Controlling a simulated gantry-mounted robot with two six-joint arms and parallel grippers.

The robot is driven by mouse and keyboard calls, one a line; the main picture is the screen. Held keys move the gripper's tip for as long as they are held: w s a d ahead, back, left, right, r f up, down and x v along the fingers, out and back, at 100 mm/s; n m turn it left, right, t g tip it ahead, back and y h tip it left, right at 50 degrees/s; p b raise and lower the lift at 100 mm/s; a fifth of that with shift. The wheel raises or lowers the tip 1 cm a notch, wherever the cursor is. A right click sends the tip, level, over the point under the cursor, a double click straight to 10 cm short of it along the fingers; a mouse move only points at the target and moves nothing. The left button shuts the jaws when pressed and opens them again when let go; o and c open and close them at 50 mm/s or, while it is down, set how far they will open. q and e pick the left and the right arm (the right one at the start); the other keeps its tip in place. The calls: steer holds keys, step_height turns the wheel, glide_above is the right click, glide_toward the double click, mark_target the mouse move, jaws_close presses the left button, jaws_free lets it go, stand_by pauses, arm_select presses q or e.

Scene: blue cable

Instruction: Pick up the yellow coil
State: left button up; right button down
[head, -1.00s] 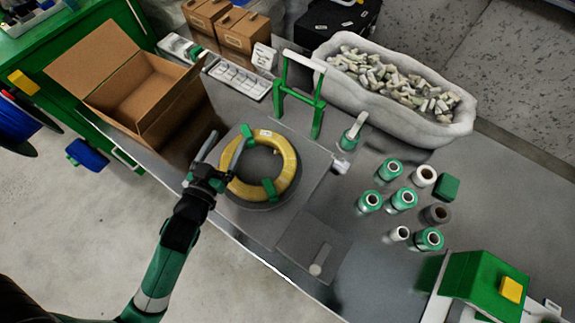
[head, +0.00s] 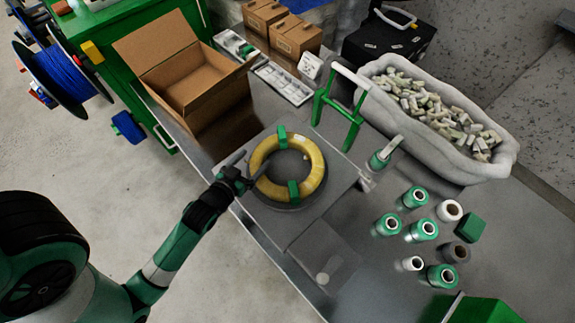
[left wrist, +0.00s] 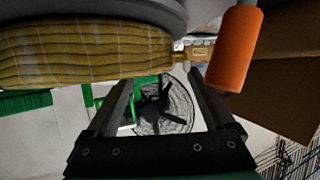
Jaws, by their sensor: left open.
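The yellow coil (head: 319,162) lies flat on a dark round base on a grey board, with green clips on its ring. My left gripper (head: 248,163) is at the coil's left side, its fingers pointing toward the ring. It is open, with one finger close to or over the ring's left edge; I cannot tell whether it touches. In the left wrist view the coil's yellow banded side (left wrist: 90,55) fills the upper left, above the open fingers (left wrist: 163,82), and nothing is between them. My right gripper is not in view.
An open cardboard box (head: 190,85) stands behind the coil. A green stand with a white bar (head: 340,110) and a grey bin (head: 495,165) of small pieces are to the right. Several green and white spools (head: 423,230) stand at the right. An orange cylinder (left wrist: 235,48) shows in the left wrist view.

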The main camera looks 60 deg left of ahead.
mark_target(260, 151)
arm_select(q)
steer(key=b+x, duration=0.1)
steer(key=x, duration=0.3)
steer(key=shift+w+a+b, duration=0.2)
steer(key=shift+w+b, duration=0.1)
steer(key=shift+b, duration=0.1)
steer(key=shift+w+a, duration=0.25)
steer(key=shift+w, duration=0.05)
jaws_close()
steer(key=shift+r, duration=0.1)
